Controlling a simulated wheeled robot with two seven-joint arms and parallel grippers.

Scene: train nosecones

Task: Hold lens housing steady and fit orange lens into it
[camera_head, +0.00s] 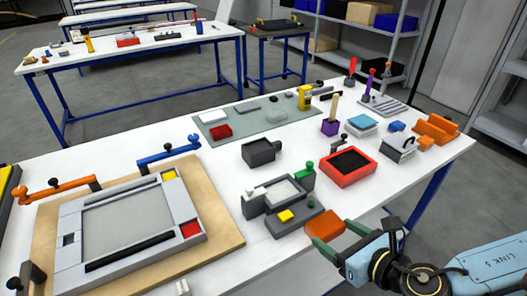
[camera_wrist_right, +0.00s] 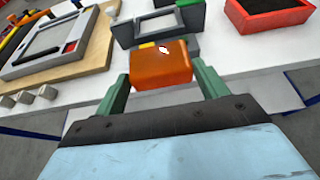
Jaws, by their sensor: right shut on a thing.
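The orange lens (camera_head: 323,225) is a rounded block. My right gripper (camera_head: 345,240) is shut on it at the front edge of the table, and it fills the space between the green fingers in the right wrist view (camera_wrist_right: 160,66). The lens housing appears to be the dark grey frame with a pale window (camera_head: 272,196), standing just beyond and to the left of the lens. It also shows beyond the lens in the right wrist view (camera_wrist_right: 129,34). The lens is apart from the window; whether it touches the grey base is unclear. My left gripper is not in view.
A grey base with a yellow block (camera_head: 286,216) sits in front of the housing. A red tray (camera_head: 348,167) stands to the right, a dark grey box (camera_head: 260,153) behind. A large grey frame on a wooden board (camera_head: 222,246) fills the left. Orange blocks (camera_head: 436,129) lie far right.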

